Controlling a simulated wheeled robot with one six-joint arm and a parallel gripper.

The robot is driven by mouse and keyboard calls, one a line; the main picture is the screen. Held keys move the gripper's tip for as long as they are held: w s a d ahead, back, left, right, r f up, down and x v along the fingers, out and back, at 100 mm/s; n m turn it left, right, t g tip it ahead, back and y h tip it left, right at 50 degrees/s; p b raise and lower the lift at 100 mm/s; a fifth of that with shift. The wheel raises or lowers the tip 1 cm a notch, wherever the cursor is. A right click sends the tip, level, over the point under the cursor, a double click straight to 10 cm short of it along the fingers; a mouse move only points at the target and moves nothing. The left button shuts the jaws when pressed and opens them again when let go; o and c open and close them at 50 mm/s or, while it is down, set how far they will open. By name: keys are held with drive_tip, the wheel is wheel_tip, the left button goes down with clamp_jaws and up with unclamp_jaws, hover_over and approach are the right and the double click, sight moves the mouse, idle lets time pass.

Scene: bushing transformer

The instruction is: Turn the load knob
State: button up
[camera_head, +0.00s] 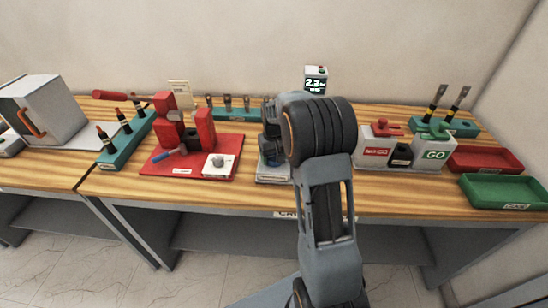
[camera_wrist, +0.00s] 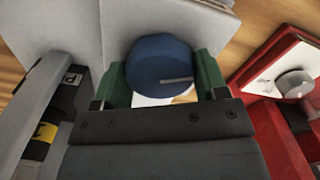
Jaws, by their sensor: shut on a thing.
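The blue round knob (camera_wrist: 160,62), with a pale line on its face, lies between the two green fingertips of my gripper (camera_wrist: 163,72) in the wrist view. The fingers are shut on it, one on each side. The line points to the right in that view. The knob belongs to a light grey unit; its white base (camera_head: 274,174) shows in the head view. There, my arm and wrist cover most of this unit, and the grip itself is hidden.
Left stands a red plate (camera_head: 155,166) with red blocks and a grey-white knob (camera_head: 218,160). Right are a grey box with a red top (camera_head: 375,152), a GO box (camera_head: 434,153), a red tray (camera_head: 484,160) and a green tray (camera_head: 505,190). A small display (camera_head: 315,82) stands behind.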

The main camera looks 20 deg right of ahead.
sight(274, 156)
drive_tip(key=m, duration=0.4)
drive_tip(key=shift+m, duration=0.3)
drive_tip(key=shift+m+b, duration=0.35)
drive_tip(key=shift+m, duration=1.55)
drive_tip(key=o, duration=0.9)
wheel_tip(274, 156, up, 14)
drive_tip(key=shift+f+b, duration=0.1)
drive_tip(key=shift+b, duration=0.25)
